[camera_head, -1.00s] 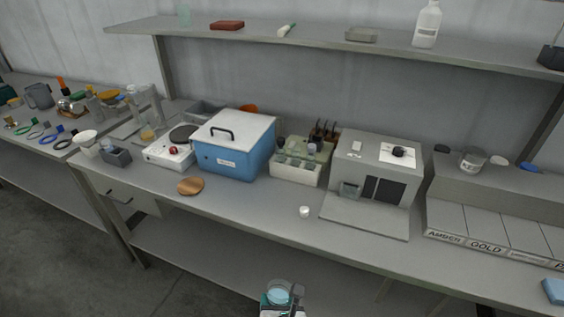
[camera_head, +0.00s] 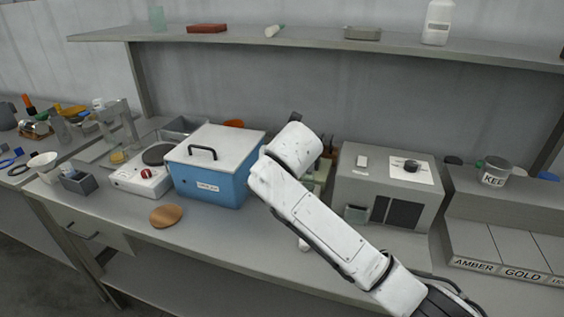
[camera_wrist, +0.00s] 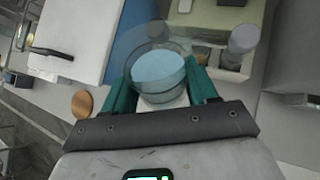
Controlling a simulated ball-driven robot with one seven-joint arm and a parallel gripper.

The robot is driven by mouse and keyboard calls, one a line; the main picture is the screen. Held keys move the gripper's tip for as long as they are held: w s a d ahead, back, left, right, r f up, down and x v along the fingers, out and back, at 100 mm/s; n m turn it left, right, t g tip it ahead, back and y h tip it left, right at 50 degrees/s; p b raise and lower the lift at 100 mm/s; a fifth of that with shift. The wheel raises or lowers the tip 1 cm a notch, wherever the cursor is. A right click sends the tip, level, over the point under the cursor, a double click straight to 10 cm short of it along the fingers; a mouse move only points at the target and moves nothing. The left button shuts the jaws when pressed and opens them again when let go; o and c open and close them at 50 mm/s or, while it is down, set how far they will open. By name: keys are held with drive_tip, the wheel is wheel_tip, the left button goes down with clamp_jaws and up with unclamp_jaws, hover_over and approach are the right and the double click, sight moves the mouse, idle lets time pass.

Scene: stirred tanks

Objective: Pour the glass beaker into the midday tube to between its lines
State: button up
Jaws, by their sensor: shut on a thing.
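My gripper (camera_wrist: 163,88) is shut on the glass beaker (camera_wrist: 160,85), with one teal finger on each side of it. The beaker holds light blue liquid. In the head view my arm hides the gripper and the beaker. The cream rack (camera_wrist: 232,72) shows beyond the beaker in the wrist view, with a greyish, clear-looking cylinder (camera_wrist: 243,40) standing at it. In the head view my arm covers most of this rack. I cannot tell which tube is the midday one, and no lines or labels on a tube are readable.
The blue box with a white lid (camera_head: 217,165) stands left of my arm, with a wooden disc (camera_head: 166,216) in front. A grey machine (camera_head: 388,185) stands right of the rack. A shelf (camera_head: 310,41) runs above. The bench front between disc and arm is clear.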

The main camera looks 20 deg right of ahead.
drive_tip(key=shift+w+d+r, duration=0.1)
drive_tip(key=shift+w+d, duration=0.15)
drive_tip(key=shift+d, duration=0.45)
drive_tip(key=shift+w+d+r, duration=0.1)
drive_tip(key=shift+w+d, duration=0.1)
drive_tip(key=shift+d, duration=0.45)
drive_tip(key=shift+s+a+r+m+g+y+p, duration=0.15)
drive_tip(key=shift+m+g+y+p, duration=0.35)
drive_tip(key=shift+p, duration=0.75)
drive_tip(key=shift+s+a+r+m+g+y+p, duration=0.1)
drive_tip(key=shift+r+m+g+y+p, duration=0.1)
drive_tip(key=shift+g+y+p, duration=0.7)
idle(1.5)
drive_tip(key=shift+w+d+f+m+g+y+p, duration=0.1)
drive_tip(key=shift+m+g+y+p, duration=0.4)
drive_tip(key=shift+g+y+p, duration=0.9)
idle(1.4)
